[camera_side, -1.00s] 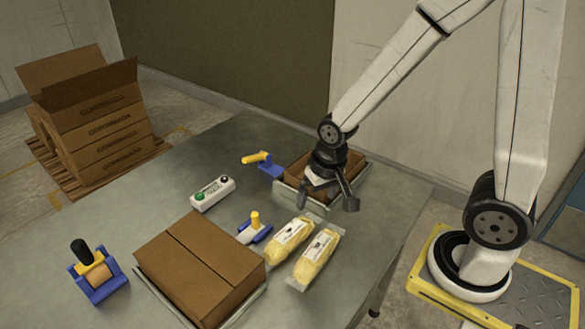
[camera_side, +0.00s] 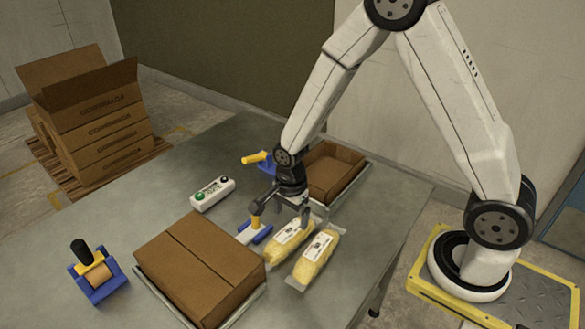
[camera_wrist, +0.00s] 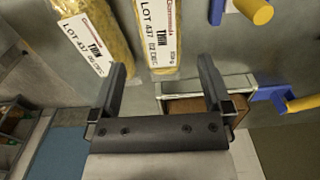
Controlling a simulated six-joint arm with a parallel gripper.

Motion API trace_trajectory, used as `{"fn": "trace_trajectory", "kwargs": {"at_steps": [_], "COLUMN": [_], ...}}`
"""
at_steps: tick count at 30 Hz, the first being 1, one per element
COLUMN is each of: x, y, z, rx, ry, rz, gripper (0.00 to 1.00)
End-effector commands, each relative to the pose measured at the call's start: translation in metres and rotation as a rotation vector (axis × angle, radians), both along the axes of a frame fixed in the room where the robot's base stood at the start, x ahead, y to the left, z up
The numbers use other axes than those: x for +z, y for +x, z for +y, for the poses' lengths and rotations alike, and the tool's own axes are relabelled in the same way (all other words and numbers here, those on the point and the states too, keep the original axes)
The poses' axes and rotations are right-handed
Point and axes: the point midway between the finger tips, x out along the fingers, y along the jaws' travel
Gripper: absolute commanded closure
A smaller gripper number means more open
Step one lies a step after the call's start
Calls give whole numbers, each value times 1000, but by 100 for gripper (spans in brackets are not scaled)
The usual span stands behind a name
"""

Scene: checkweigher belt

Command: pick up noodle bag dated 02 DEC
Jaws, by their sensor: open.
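Two yellow noodle bags with white labels lie side by side on the table. In the wrist view, the noodle bag reading LOT 437, 02 DEC (camera_wrist: 139,40) lies ahead of the jaws; it appears to be the left bag in the side view (camera_side: 287,246). The other noodle bag (camera_wrist: 88,35) also reads LOT 437 and DEC, but its day is hard to read; it is the right one in the side view (camera_side: 315,257). My gripper (camera_side: 280,219) is open and empty above the far end of the 02 DEC bag; its fingers also show in the wrist view (camera_wrist: 162,63).
A blue and yellow clamp (camera_side: 261,232) stands close left of the bags. A closed carton (camera_side: 197,265) is in front of it. An open carton (camera_side: 332,172) sits in a tray behind. A button box (camera_side: 212,194) and tape dispenser (camera_side: 98,277) stand to the left.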

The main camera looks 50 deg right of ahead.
Motion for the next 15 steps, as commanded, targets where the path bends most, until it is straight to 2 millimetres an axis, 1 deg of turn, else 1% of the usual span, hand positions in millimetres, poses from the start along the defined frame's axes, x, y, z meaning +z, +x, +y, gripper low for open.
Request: {"fn": "trace_trajectory", "kwargs": {"at_steps": [9, 15], "x": [-5, -17], "y": [1, 1], "z": [0, 0], "rx": [-28, -27], "ry": [0, 0], "rz": [5, 5], "gripper": [0, 0]}}
